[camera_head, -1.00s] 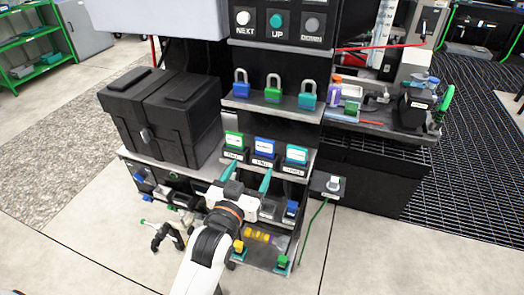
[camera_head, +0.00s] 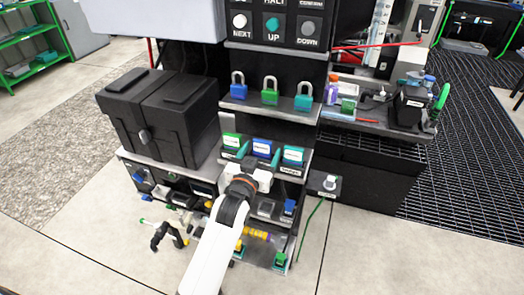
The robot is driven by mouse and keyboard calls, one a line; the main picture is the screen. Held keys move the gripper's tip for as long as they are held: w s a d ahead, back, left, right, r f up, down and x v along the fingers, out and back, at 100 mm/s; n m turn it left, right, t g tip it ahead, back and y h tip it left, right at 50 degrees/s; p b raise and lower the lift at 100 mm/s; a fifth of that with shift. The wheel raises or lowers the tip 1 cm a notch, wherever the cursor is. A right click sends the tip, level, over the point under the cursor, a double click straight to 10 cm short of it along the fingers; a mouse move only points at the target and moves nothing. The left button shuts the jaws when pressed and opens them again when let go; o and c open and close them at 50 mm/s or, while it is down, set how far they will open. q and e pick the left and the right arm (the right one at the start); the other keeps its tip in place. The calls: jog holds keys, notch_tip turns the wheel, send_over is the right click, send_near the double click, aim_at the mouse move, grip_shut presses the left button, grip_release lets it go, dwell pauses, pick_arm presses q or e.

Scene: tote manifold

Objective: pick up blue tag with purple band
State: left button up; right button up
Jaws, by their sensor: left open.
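A blue tag (camera_head: 262,147) with a white label stands in the middle of a small shelf, between a green tag (camera_head: 232,141) on its left and a teal tag (camera_head: 293,155) on its right. A purple band on the blue tag cannot be made out at this size. My left gripper (camera_head: 260,155) is open. My right gripper is not in view.
Blue, green and teal padlocks (camera_head: 269,93) stand on the shelf (camera_head: 262,108) above. A large black case (camera_head: 160,115) stands to the left. A side shelf (camera_head: 350,117) to the right holds several small items. Below are more compartments with small coloured parts.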

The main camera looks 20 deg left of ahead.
pick_arm(q)
jog(key=c, duration=1.1)
